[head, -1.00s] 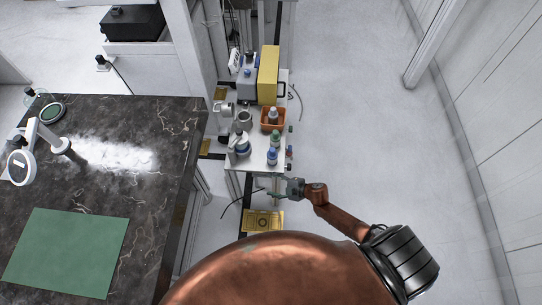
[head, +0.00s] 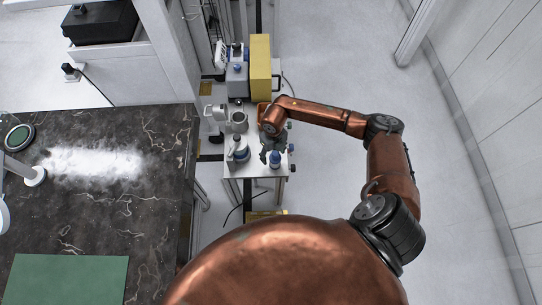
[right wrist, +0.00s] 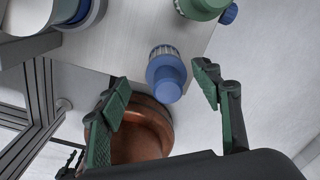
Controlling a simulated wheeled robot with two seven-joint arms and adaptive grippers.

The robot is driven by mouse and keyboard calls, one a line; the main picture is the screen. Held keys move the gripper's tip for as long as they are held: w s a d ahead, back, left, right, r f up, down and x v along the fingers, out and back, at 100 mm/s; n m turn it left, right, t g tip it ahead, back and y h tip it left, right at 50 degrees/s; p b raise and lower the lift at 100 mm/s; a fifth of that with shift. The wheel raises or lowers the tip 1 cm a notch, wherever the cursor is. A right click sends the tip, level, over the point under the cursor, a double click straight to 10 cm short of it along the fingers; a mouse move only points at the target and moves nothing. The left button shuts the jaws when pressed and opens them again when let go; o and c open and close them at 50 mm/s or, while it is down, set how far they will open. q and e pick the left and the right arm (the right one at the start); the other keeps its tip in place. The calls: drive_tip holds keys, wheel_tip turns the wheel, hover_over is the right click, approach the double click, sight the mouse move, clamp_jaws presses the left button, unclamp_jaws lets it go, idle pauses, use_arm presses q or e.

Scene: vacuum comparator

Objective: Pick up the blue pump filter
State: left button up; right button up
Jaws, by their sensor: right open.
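The blue pump filter (head: 275,159) stands near the front right corner of the small white cart top (head: 246,171). In the right wrist view the filter (right wrist: 167,72) is a blue cap with a ribbed grey collar, at the edge of the surface. My right gripper (head: 270,147) is over the cart, close to the filter. In the right wrist view its green-padded fingers (right wrist: 161,86) are open, one on each side of the filter's near end, with gaps showing. My left gripper is out of view.
A green-capped item (right wrist: 203,5) is close by. A white and blue vessel (head: 239,152) stands left of the filter. A yellow box (head: 260,68) stands at the back. Open floor lies to the right.

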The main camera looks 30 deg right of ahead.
sight(275, 160)
drive_tip(key=shift+s+f, duration=0.25)
drive_tip(key=shift+f, duration=0.35)
drive_tip(key=shift+s+d, duration=0.15)
drive_tip(key=shift+s, duration=0.05)
drive_tip(key=f+b, duration=0.1)
drive_tip(key=f, duration=0.1)
drive_tip(key=f+b, duration=0.1)
drive_tip(key=f, duration=0.1)
drive_tip(key=shift+w+d+f, duration=0.15)
drive_tip(key=shift+d+f, duration=0.05)
drive_tip(key=shift+f, duration=0.4)
drive_tip(key=shift+c, duration=0.5)
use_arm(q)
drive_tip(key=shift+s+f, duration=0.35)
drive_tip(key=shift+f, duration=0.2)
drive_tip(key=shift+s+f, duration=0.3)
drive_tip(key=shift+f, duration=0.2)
use_arm(e)
clamp_jaws()
drive_tip(key=shift+r, duration=0.15)
